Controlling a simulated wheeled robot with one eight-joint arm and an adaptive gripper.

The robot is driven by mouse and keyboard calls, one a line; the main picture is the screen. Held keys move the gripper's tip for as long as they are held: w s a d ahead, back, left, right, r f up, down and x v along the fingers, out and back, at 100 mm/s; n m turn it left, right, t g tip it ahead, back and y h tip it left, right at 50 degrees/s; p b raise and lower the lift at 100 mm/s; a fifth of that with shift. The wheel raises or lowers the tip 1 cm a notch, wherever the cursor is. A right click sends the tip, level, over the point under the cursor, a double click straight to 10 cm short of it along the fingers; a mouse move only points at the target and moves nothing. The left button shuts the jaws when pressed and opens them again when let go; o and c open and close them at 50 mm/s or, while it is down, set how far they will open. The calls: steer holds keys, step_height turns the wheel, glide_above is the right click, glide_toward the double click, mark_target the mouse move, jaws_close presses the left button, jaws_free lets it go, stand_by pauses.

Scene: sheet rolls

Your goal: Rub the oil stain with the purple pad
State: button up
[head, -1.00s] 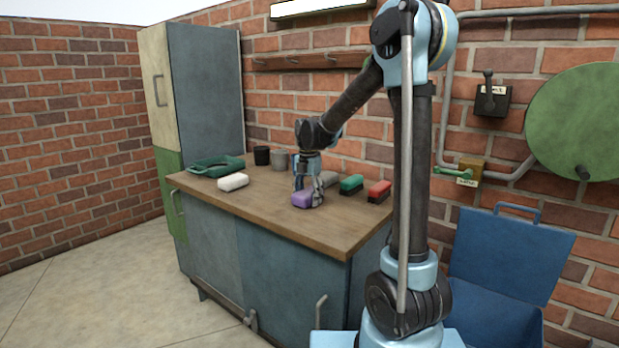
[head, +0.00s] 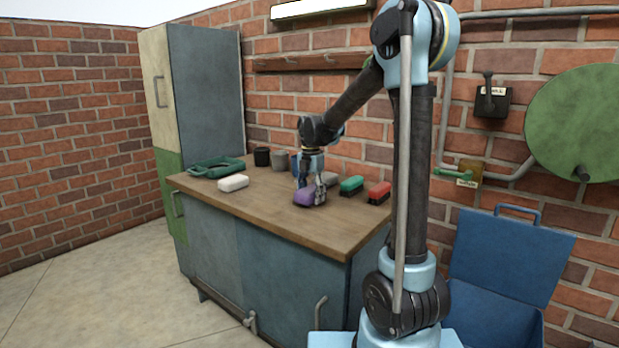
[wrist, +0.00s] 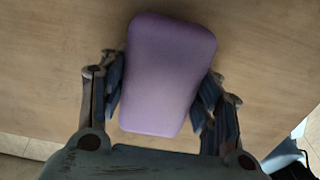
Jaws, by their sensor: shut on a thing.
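The purple pad (head: 307,197) is at the middle of the wooden workbench top (head: 262,207). My gripper (head: 311,190) reaches down over it and is shut on it. In the wrist view the purple pad (wrist: 168,75) sits between the two fingers, one on each side, and looks slightly turned. I cannot tell whether the pad touches the bench top or is just above it. No oil stain can be made out in either view.
A white pad (head: 233,183) and a green tray (head: 216,167) are on the left of the bench. Dark and grey cups (head: 262,156) stand at the back. A green brush (head: 351,185) and a red brush (head: 379,192) lie to the right. The front of the bench top is clear.

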mark_target(309, 189)
steer(key=shift+s+r, duration=0.2)
steer(key=shift+r, duration=0.6)
steer(key=shift+w+a+r, duration=0.1)
steer(key=shift+a+r, duration=0.25)
steer(key=shift+r, duration=2.35)
